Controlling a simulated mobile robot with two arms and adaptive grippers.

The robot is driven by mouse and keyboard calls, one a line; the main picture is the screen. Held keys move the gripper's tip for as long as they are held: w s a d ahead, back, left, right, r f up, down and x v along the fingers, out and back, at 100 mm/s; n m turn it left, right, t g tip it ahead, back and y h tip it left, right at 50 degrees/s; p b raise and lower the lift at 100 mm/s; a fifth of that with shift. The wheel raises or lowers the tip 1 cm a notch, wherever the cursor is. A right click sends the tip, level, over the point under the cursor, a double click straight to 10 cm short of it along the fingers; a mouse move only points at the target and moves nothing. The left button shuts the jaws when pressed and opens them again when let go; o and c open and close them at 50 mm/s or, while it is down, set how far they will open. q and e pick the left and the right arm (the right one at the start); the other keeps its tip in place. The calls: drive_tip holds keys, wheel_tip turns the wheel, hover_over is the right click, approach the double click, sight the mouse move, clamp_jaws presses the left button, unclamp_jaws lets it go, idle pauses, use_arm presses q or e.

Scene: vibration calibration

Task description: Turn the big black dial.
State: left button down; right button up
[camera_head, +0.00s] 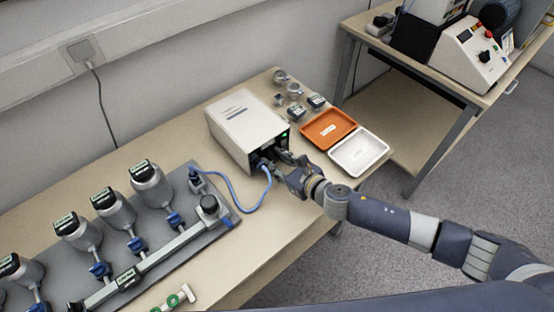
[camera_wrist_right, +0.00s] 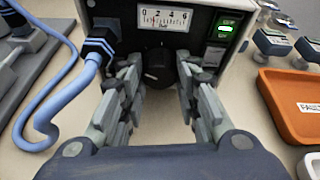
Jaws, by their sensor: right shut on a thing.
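The big black dial (camera_wrist_right: 159,66) is on the front face of the white box (camera_head: 240,118), below a white scale (camera_wrist_right: 165,18) marked with numbers. My right gripper (camera_head: 280,160) is at that front face. In the right wrist view its two fingers (camera_wrist_right: 160,88) stand on either side of the dial and are shut on it. The gripper and arm hide most of the dial in the head view. A green-lit switch (camera_wrist_right: 226,29) is to the right of the scale. My left gripper is not in view.
A blue hose (camera_head: 243,208) plugs into the box just left of the gripper. An orange tray (camera_head: 328,128) and a white tray (camera_head: 359,150) lie to the right. Several gauges stand on a grey plate (camera_head: 190,265) at the left. Small metal parts (camera_head: 295,91) sit behind.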

drive_tip(key=shift+s, duration=0.1)
idle(0.3)
drive_tip(key=o, duration=0.8)
drive_tip(key=v, duration=1.2)
